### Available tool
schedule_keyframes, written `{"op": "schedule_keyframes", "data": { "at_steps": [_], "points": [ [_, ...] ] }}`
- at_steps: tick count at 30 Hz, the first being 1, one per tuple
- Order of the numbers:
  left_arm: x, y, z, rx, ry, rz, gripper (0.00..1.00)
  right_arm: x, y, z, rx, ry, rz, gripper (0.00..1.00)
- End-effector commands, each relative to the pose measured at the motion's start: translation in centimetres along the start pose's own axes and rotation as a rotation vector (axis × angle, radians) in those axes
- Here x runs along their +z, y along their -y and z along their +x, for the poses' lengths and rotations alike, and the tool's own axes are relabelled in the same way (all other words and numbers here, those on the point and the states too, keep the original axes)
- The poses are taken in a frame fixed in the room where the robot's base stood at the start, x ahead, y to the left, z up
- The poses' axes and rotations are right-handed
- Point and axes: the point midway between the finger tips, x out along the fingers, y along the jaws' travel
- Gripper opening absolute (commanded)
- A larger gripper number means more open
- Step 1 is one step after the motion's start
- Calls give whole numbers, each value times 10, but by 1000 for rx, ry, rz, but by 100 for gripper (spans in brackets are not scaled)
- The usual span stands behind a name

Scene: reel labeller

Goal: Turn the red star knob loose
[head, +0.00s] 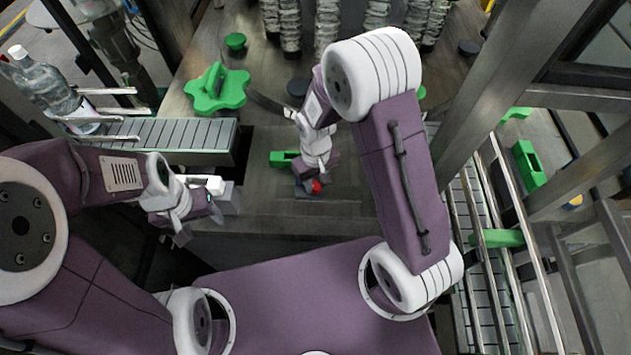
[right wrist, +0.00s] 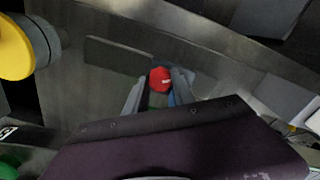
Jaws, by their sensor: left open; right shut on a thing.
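The red star knob (head: 316,186) shows as a small red spot just below my right gripper (head: 308,182) in the head view. In the right wrist view the red knob (right wrist: 160,79) sits between the two fingertips of my right gripper (right wrist: 158,92), which is shut on it. The knob's lower part is hidden by the fingers. My left gripper (head: 190,222) is open and empty, left of the knob, in front of a white block at the table's left side.
A green star-shaped part (head: 218,90) lies on the machine table at the back left. A yellow round knob (right wrist: 14,48) shows at the left of the right wrist view.

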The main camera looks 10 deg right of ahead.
Motion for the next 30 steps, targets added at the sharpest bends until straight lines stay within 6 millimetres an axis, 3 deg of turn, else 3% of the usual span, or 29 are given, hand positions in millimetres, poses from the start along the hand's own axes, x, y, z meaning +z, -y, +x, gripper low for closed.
{"op": "schedule_keyframes", "data": {
  "at_steps": [30],
  "points": [
    [0,0,0,0,0,0,62,-2,0,-1,3,-5,-957,0]
  ]
}}
